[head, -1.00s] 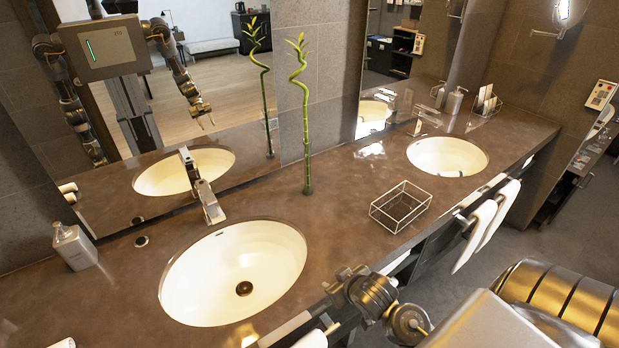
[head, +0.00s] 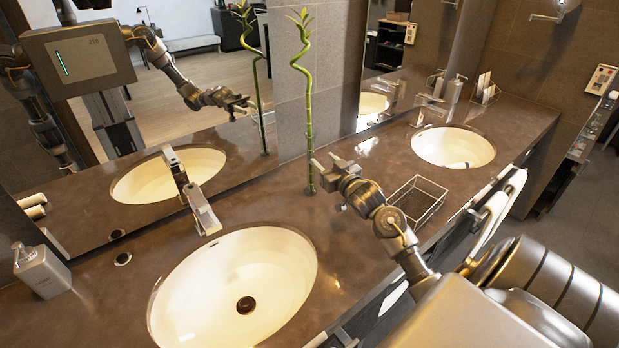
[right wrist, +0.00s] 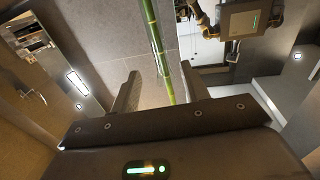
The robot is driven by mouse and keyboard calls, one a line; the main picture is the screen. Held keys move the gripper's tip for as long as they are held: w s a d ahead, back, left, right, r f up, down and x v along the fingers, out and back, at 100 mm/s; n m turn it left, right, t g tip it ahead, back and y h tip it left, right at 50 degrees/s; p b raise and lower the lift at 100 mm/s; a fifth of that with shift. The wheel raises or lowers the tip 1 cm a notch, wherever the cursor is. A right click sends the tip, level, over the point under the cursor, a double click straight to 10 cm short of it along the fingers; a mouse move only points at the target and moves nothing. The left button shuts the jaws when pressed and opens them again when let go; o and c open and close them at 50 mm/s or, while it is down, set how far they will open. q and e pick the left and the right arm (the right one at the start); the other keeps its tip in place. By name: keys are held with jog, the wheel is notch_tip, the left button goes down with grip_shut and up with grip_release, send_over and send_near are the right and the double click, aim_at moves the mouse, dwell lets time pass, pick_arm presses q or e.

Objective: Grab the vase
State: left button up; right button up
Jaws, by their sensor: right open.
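The vase shows as a slim upright plant, a green curled bamboo stalk (head: 308,110) with leaves on top and a narrow dark base. It stands on the brown counter by the mirror, behind the near basin. My right gripper (head: 322,168) is open and empty just right of the stalk's lower part, its tips close to it. In the right wrist view the stalk (right wrist: 158,45) runs down into the gap between the two open fingers (right wrist: 160,88); I cannot tell whether they touch it. My left gripper is not directly in view.
The near basin (head: 190,300) and its faucet (head: 200,208) lie left of my right arm. A wire basket (head: 425,205) sits right beside and partly behind the forearm. A soap bottle (head: 41,270) stands far left. The mirror (head: 185,60) closes off the back.

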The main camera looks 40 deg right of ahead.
aim_at(313, 152)
jog(key=w, duration=0.3)
jog(key=shift+d+f, duration=0.2)
jog(key=shift+d, duration=0.1)
jog(key=shift+w, duration=0.3)
jog(key=shift+r+p, duration=0.1)
jog(key=shift+p, duration=0.2)
jog(key=w, duration=0.1)
jog(key=w+p, duration=0.1)
jog(key=w, duration=0.1)
jog(key=w+p, duration=0.1)
jog(key=shift+w+d, duration=0.15)
jog(key=shift+d, duration=0.2)
jog(key=shift+w+f, duration=0.2)
jog(key=shift+w, duration=0.15)
pick_arm(q)
jog(key=r, duration=0.1)
jog(key=w+r, duration=0.1)
jog(key=r, duration=0.1)
jog(key=shift+w, duration=0.25)
pick_arm(e)
grip_shut()
jog(key=shift+r, duration=0.1)
